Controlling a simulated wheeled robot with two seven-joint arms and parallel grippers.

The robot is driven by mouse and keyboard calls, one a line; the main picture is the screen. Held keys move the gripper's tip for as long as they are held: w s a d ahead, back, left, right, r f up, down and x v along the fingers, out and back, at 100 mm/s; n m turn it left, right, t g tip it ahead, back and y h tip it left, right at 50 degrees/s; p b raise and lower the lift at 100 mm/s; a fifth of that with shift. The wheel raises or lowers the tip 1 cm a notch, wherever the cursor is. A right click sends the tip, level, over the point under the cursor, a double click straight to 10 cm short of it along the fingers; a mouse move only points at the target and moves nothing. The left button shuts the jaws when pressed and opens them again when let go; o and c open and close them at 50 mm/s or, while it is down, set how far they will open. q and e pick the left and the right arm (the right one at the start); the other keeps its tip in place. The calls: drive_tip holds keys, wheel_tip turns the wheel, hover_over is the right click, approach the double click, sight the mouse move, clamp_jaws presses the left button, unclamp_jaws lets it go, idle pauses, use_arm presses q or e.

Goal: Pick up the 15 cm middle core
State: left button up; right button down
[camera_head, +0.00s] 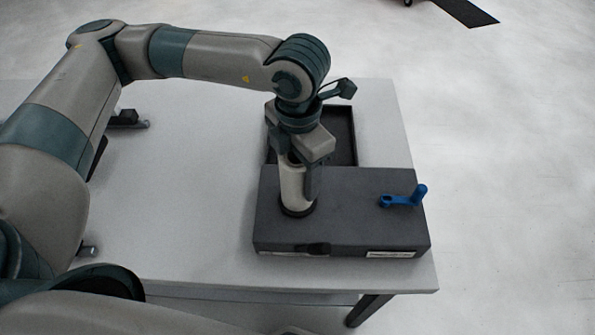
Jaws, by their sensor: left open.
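A pale beige cylinder, which looks like the middle core (293,198), stands upright in a dark ring on top of a grey box (365,225) at the table's right. My left gripper (305,175) points down over the core from above. Its body hides the core's top. One dark finger shows along the core's right side, and the other is hard to see. The gripper is open, with its fingers at the upper part of the core; I cannot tell if they touch it. My right gripper is not in view.
A blue crank handle (405,197) sits on the box's right part. A dark shallow tray (343,135) lies behind the box, partly hidden by my left wrist. The white table (190,190) is clear left of the box, with dark clamp-like parts at its left edge.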

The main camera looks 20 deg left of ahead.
use_arm(q)
drive_tip(key=shift+f, duration=0.3)
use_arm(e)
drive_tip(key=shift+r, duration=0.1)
use_arm(q)
drive_tip(key=c, duration=1.2)
drive_tip(key=shift+r, duration=0.2)
drive_tip(key=shift+c, duration=0.2)
